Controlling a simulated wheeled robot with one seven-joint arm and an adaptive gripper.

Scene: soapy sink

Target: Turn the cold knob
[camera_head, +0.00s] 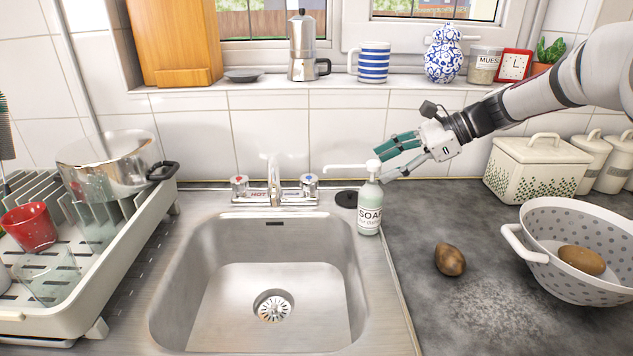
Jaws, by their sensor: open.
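The tap (274,187) stands behind the sink with a knob on each side. The cold knob (309,184), on the right, has a blue mark on top. The hot knob (239,186), on the left, has a red mark. My gripper (386,160) is open and empty, its green-tipped fingers pointing left. In the picture it is to the right of and above the cold knob, apart from it, just above and behind the soap bottle. Both knobs are in plain sight.
A soap bottle (369,205) with a long white spout stands between the cold knob and my gripper. The sink basin (270,335) is empty. A dish rack (95,290) is at left, a potato (449,260) and a colander (520,245) at right. A windowsill (270,84) runs behind.

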